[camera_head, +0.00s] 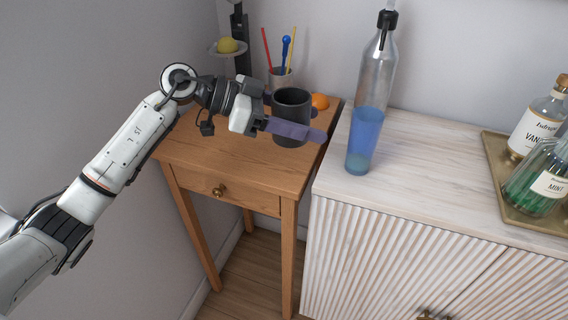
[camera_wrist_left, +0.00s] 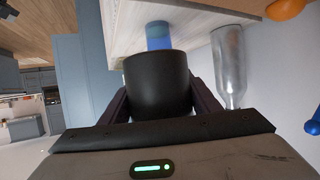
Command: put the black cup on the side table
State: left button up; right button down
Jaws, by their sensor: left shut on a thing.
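The black cup (camera_head: 291,118) is upright over the wooden side table (camera_head: 215,150), near its right part. My left gripper (camera_head: 308,123) is shut on the cup, with one dark finger along its near side and the other mostly hidden behind it. In the left wrist view the cup (camera_wrist_left: 158,84) sits between the two fingers (camera_wrist_left: 160,100). I cannot tell whether the cup's base touches the tabletop. My right gripper is not in view.
An orange (camera_head: 320,101) and a utensil holder (camera_head: 281,78) stand behind the cup. A blue glass (camera_head: 364,140) and a clear bottle (camera_head: 377,75) stand on the white cabinet (camera_head: 420,160) to the right. A tray (camera_head: 500,190) holds bottles. The table's front left is clear.

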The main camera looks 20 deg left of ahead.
pick_arm(q)
jog(key=n+t, duration=0.1)
send_over(296, 155)
jog(key=shift+y, duration=0.3)
notch_tip(296, 155, down, 6)
jog(key=shift+w+r+b, duration=0.1)
jog(key=shift+r+b, duration=0.1)
jog(key=shift+b, duration=0.4)
jog(key=shift+f, duration=2.15)
jog(key=shift+f, duration=0.1)
jog(key=o, duration=1.3)
jog(key=shift+f, duration=0.15)
jog(key=shift+r, duration=0.2)
jog(key=v, duration=1.2)
